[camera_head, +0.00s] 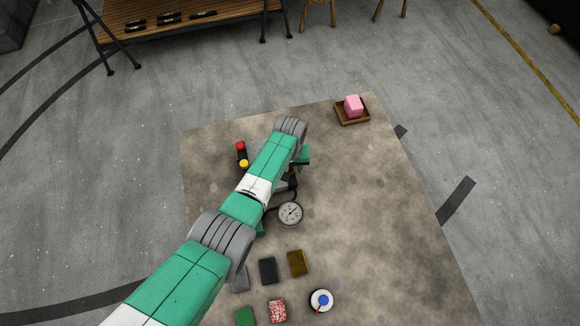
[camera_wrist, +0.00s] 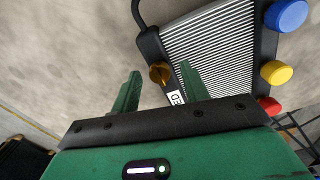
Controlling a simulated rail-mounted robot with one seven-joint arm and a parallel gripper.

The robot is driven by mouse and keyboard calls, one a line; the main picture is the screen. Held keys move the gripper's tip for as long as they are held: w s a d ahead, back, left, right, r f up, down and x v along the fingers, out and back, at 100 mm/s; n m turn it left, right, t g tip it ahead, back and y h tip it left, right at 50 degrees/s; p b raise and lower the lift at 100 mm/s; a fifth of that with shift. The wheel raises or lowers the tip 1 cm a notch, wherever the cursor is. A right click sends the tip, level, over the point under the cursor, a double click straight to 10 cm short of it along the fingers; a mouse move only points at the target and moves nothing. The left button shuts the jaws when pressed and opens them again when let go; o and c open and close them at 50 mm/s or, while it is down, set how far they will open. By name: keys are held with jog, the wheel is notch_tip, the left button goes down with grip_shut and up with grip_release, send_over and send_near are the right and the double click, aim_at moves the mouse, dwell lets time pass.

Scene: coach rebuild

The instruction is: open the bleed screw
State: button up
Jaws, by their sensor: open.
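The bleed screw (camera_wrist: 159,74) is a small gold-yellow screw on the black end tank of a finned radiator (camera_wrist: 215,45). A partly covered white label (camera_wrist: 176,97) sits just below it. My gripper (camera_wrist: 160,70) is open, its two green fingers apart. In the wrist view the screw appears between the fingertips; I cannot tell whether they touch it. In the head view my gripper (camera_head: 303,160) is over the right side of the radiator (camera_head: 256,152), mostly hidden by my arm, and the screw is hidden there.
Blue (camera_wrist: 286,14), yellow (camera_wrist: 276,72) and red (camera_wrist: 269,105) caps line the radiator's other side. A round gauge (camera_head: 290,213) is joined by a dark hose. Several small blocks (camera_head: 268,270) and a white round pot (camera_head: 321,301) lie nearer. A pink block (camera_head: 353,105) sits in a tray (camera_head: 351,119).

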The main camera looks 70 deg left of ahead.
grip_shut()
